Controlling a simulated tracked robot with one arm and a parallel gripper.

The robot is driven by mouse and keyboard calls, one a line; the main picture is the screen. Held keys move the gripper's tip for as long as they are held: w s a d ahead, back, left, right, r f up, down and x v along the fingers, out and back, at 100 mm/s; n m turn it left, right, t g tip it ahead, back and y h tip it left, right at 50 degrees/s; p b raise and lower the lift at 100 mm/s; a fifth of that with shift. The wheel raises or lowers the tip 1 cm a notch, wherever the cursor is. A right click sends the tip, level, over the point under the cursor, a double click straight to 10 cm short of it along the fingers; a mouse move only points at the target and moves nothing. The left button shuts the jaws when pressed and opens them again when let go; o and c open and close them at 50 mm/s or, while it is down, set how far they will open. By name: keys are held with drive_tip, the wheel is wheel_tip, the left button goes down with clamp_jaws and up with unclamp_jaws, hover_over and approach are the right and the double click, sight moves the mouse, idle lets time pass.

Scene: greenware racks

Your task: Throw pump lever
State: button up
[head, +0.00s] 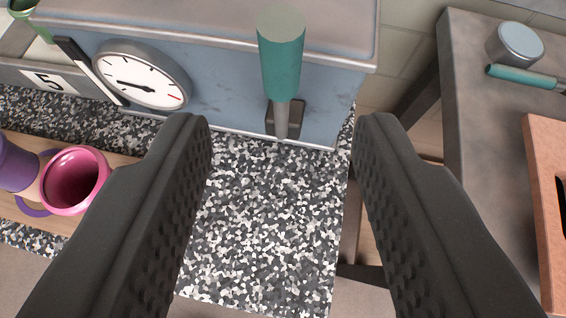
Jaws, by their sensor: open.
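The pump lever (281,70) has a teal cylindrical handle on a grey metal shaft. It rises from a dark slot plate on the front of a blue-grey box (225,85), at the upper middle of the head view. A white dial gauge (141,75) with black needle is on the same box, left of the lever. My gripper (283,135) is open, its two dark ribbed fingers on either side of the view. The lever shows between and beyond the fingertips. Nothing is between the fingers except the view of the speckled surface below.
A grey table (480,90) at right holds a round metal tin (514,43), a teal-handled tool (521,76) and a terracotta-coloured slab (545,200).

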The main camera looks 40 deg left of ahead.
drive_tip(key=shift+v, duration=1.15)
drive_tip(key=shift+w, duration=0.1)
